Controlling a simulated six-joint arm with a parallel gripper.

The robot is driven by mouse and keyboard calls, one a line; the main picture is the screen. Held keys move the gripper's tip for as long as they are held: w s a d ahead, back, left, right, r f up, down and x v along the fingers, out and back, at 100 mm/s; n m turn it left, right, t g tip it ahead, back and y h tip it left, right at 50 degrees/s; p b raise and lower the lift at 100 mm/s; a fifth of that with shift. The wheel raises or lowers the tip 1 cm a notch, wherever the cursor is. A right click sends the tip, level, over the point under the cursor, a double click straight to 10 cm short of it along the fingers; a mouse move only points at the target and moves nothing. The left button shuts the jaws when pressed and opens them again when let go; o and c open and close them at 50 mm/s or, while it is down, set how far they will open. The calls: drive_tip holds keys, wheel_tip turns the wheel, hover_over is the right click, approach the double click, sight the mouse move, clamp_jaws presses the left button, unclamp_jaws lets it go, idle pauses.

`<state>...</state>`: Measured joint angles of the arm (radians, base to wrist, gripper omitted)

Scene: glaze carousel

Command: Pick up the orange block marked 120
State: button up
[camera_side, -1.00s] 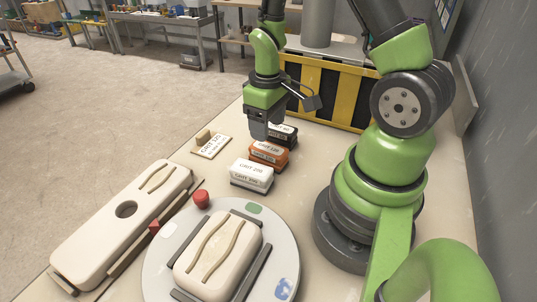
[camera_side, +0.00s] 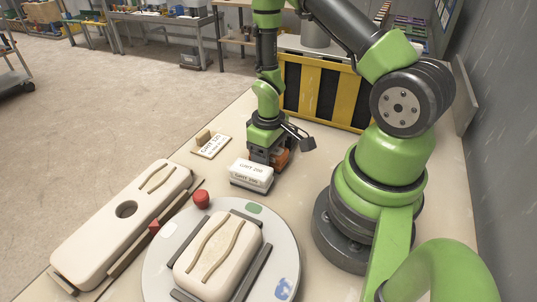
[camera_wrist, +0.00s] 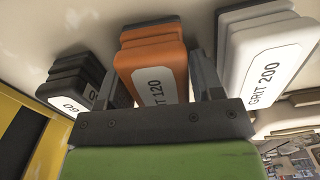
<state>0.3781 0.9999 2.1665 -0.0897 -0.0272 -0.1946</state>
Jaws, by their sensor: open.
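The orange block marked 120 (camera_wrist: 152,62) stands on the table in the middle of the wrist view, its label partly cut off by my gripper's body. In the side view only part of the orange block (camera_side: 283,158) shows beside my gripper. My gripper (camera_wrist: 155,75) is open, with one finger on each side of the orange block. I cannot tell whether the fingers touch it. In the side view my gripper (camera_side: 268,156) is low, pointing down, and hides much of the block.
The white block marked GRIT 200 (camera_side: 251,173) stands close on one side, near a finger in the wrist view (camera_wrist: 262,55). A black block (camera_wrist: 78,82) stands on the other side. A turntable (camera_side: 160,255) with a cream piece is in front. A label card (camera_side: 213,146) lies to the left.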

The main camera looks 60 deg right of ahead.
drive_tip(key=shift+c, duration=0.2)
drive_tip(key=c, duration=0.7)
drive_tip(key=shift+r, duration=0.15)
